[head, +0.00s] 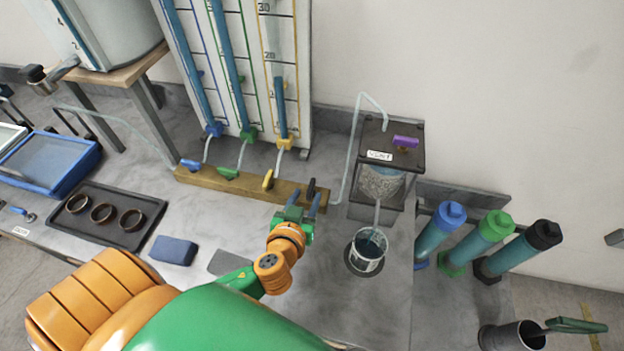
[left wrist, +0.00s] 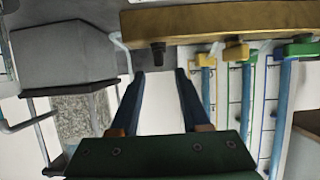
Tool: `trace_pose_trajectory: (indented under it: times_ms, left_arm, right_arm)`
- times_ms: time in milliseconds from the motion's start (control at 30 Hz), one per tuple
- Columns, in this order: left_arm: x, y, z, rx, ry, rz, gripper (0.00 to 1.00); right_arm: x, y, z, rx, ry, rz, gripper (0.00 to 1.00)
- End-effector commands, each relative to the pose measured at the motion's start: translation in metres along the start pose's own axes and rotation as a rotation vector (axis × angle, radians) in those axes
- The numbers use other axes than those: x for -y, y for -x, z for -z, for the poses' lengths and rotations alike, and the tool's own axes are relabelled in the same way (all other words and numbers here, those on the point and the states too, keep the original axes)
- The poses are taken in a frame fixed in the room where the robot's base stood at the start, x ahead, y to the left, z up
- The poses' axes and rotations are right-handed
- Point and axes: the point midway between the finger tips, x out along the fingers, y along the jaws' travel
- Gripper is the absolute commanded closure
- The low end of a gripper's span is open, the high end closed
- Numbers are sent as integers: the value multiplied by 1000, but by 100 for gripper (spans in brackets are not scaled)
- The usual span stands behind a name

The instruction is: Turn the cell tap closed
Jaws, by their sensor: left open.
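A wooden tap bar (head: 225,180) lies on the bench below the tube panel. A black tap (head: 311,188) stands at its right end, its handle pointing across the bar; I take it to be the cell tap. A clear tube runs from that end up to the soil-filled cell (head: 384,186). My left gripper (head: 305,206) is open and empty just in front of the black tap. In the left wrist view the black tap (left wrist: 158,54) lies just beyond the gap between the fingertips (left wrist: 160,74), with no clear contact. My right gripper is not in view.
Blue (head: 191,164), green (head: 228,173) and yellow (head: 268,180) taps sit along the bar to the left. A beaker (head: 368,252) stands under the cell's spout at right. A black tray (head: 108,214) with rings and a blue block (head: 173,250) lie at left.

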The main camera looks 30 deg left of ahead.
Motion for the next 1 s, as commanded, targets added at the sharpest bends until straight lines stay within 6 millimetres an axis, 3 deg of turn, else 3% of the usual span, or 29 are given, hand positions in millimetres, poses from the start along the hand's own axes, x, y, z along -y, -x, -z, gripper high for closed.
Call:
trace_pose_trajectory:
  times_ms: [233, 567, 733, 1000]
  left_arm:
    - [0, -38, 1, 0, -2, 0, 54]
    - [0, -45, 0, 1, -1, 0, 54]
    - [0, -45, 0, 1, -1, 0, 97]
    - [0, -45, 0, 1, -2, -3, 100]
  right_arm:
    - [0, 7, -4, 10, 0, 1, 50]
    - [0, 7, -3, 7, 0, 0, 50]
    - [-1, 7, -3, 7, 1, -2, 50]
    - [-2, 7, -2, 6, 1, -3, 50]
